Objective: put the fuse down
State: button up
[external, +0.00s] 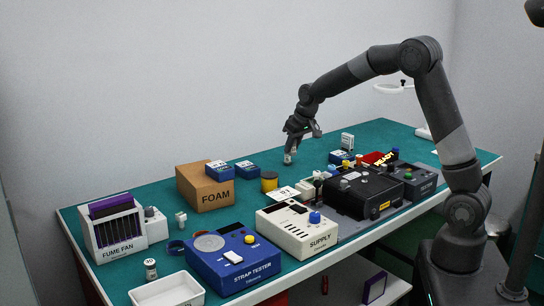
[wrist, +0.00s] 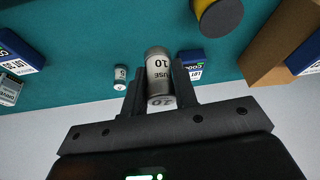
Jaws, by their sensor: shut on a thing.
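My gripper (wrist: 157,92) is shut on a fuse (wrist: 158,68), a light grey cylinder marked "FUSE 10". In the wrist view the fuse sits between the two dark fingers, over the teal mat. In the external view my gripper (external: 290,150) is low at the back middle of the table, and the fuse (external: 288,158) shows below it as a small pale cylinder. I cannot tell whether the fuse touches the mat (external: 250,215).
A smaller cylinder (wrist: 120,77) stands beside the fuse.

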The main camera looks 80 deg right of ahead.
jog(key=s+d+m+g, duration=0.1)
jog(key=s+d+m, duration=0.1)
jog(key=s+d, duration=0.5)
jog(key=s+d+m+h, duration=0.1)
jog(key=s+d, duration=0.2)
jog(key=d, duration=0.8)
jog(key=s+d+m+g, duration=0.1)
jog(key=s+d+m, duration=0.1)
jog(key=s+d, duration=0.45)
jog(key=w+f, duration=0.2)
jog(key=w, duration=0.2)
jog(key=w+f, duration=0.2)
jog(key=w, duration=0.2)
jog(key=w+f, duration=0.3)
jog(key=w, duration=0.1)
jog(key=shift+w+d, duration=0.15)
jog(key=shift+w+f, duration=0.1)
jog(key=shift+f, duration=1.85)
jog(key=shift+f, duration=0.2)
jog(key=o, duration=1)
